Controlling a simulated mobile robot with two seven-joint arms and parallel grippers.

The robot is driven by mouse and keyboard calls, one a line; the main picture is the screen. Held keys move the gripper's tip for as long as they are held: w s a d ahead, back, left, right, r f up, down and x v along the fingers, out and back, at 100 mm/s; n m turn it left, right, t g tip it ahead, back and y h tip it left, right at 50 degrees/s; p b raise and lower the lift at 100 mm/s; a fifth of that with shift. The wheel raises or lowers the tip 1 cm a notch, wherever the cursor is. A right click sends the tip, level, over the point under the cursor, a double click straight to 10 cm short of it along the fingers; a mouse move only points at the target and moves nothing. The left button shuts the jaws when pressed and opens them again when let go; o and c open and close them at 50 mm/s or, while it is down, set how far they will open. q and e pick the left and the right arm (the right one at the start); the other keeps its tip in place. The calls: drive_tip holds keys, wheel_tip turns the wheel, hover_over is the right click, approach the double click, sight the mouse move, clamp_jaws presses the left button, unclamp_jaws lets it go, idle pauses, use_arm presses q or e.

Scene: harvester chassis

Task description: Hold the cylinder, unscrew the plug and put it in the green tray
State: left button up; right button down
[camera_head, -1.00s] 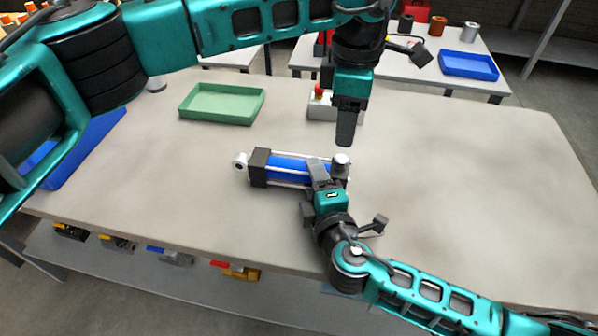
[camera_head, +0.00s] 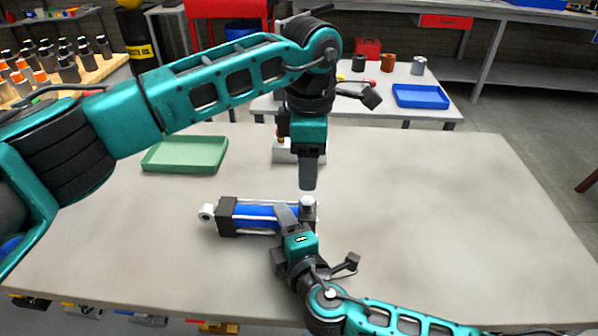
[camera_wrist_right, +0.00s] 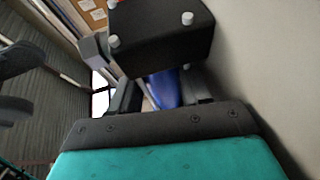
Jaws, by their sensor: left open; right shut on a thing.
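The blue cylinder (camera_head: 255,216) with black end blocks lies on the table in the head view. A silver plug (camera_head: 307,203) stands upright on its right end. My right gripper (camera_head: 287,217) is shut on the cylinder near that end. In the right wrist view its fingers (camera_wrist_right: 160,92) sit either side of the blue barrel (camera_wrist_right: 164,88), with a black end block (camera_wrist_right: 165,38) beyond. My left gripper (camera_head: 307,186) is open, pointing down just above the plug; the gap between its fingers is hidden. The green tray (camera_head: 180,168) lies at the back left and looks empty.
A white box (camera_head: 285,153) stands behind my left gripper. The right half of the table (camera_head: 430,220) is clear. A second table behind holds a blue tray (camera_head: 420,96) and several small cylindrical parts.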

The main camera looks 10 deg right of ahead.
sight(308, 201)
use_arm(q)
wheel_tip(308, 201, down, 8)
drive_tip(key=shift+r, duration=0.1)
idle(0.4)
clamp_jaws()
idle(0.3)
